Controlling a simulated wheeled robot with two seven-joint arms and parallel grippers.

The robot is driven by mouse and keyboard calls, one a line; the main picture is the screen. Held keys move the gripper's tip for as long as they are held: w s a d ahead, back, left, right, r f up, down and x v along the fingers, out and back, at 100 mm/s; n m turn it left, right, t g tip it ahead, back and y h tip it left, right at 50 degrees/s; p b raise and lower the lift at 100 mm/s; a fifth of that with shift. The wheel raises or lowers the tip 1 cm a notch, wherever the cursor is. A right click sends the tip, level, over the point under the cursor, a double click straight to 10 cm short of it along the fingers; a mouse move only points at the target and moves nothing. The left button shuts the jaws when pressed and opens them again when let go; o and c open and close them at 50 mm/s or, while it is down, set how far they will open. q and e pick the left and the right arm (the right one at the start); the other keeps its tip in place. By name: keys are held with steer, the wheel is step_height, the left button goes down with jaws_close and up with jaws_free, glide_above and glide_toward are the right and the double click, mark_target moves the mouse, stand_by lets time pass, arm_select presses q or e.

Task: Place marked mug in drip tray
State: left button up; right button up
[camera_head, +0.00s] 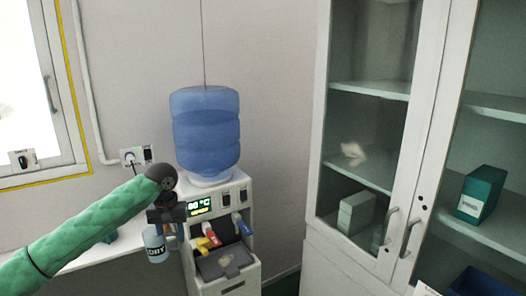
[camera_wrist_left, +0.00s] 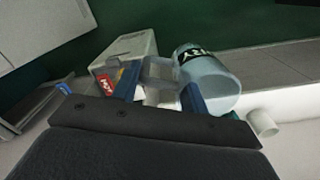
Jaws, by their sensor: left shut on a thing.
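The marked mug (camera_head: 155,248) is light blue with a dark band reading "DRY". My left gripper (camera_head: 170,224) is shut on it and holds it upright, left of the water dispenser's front. In the left wrist view the mug (camera_wrist_left: 215,84) is just right of the fingers (camera_wrist_left: 162,92), which seem to hold its handle side. The dark grey drip tray (camera_head: 211,268) is low on the dispenser front, below the taps, right of the mug and apart from it. A pale patch shows on the tray. My right gripper is not in view.
The white dispenser (camera_head: 239,193) carries a blue bottle (camera_head: 206,130) and has yellow, red and blue taps (camera_head: 214,238). Its display reads about 80 °C. A white counter (camera_head: 95,255) lies behind my left arm. A glass-door cabinet (camera_head: 365,130) stands right.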

arm_select(q)
steer(key=s+d+f, duration=0.3)
steer(key=s+f, duration=0.4)
steer(key=s, duration=0.1)
steer(key=s+d+f+m, duration=0.1)
steer(key=s+d+f, duration=0.3)
steer(key=s+f, duration=0.3)
steer(key=shift+s+f, duration=0.35)
steer(key=shift+f, duration=0.05)
